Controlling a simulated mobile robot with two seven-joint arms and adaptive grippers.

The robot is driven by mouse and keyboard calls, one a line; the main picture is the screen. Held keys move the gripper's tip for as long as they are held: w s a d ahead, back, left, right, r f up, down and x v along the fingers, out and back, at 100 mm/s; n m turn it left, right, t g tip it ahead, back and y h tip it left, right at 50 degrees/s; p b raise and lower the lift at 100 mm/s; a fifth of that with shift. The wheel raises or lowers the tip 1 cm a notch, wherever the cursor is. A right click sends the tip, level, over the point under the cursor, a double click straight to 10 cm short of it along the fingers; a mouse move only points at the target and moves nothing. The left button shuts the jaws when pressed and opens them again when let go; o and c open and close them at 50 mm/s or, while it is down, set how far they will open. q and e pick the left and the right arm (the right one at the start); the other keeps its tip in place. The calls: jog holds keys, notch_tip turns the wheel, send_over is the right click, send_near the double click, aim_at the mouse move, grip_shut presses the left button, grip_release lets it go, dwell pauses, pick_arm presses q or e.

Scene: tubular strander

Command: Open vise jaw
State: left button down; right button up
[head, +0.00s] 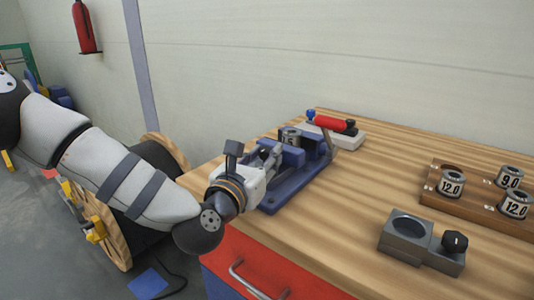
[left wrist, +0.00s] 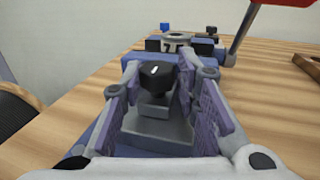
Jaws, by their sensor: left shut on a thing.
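The vise (head: 290,198) is a long blue base on the wooden bench, with blue jaw blocks at its far part. A grey numbered ring (head: 290,135) sits upright at the jaws; it also shows in the left wrist view (left wrist: 175,38). A red-gripped lever (head: 330,122) stands beside the jaws on a grey rod (left wrist: 242,38). My left gripper (head: 274,155) is over the near end of the vise. Its fingers are on either side of a black knob (left wrist: 155,76) on a grey stepped block (left wrist: 157,125). The exact contact is hard to see. My right gripper is out of view.
A grey fixture (head: 407,240) with a round recess and black knob stands at the bench's front right. A wooden rack (head: 435,198) with several numbered rings lies behind it. A white-topped block (head: 346,135) is behind the vise. The bench between is clear.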

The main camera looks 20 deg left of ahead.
pick_arm(q)
jog(key=shift+s+a, duration=0.3)
jog(key=shift+s, duration=0.25)
jog(key=shift+s+a, duration=0.25)
jog(key=shift+s, duration=0.25)
jog(key=c, duration=1.3)
grip_release()
jog(key=shift+w, duration=0.1)
jog(key=s, duration=0.7)
jog(key=shift+s+a, duration=0.3)
jog(key=shift+a, duration=0.05)
jog(key=shift+f, duration=0.1)
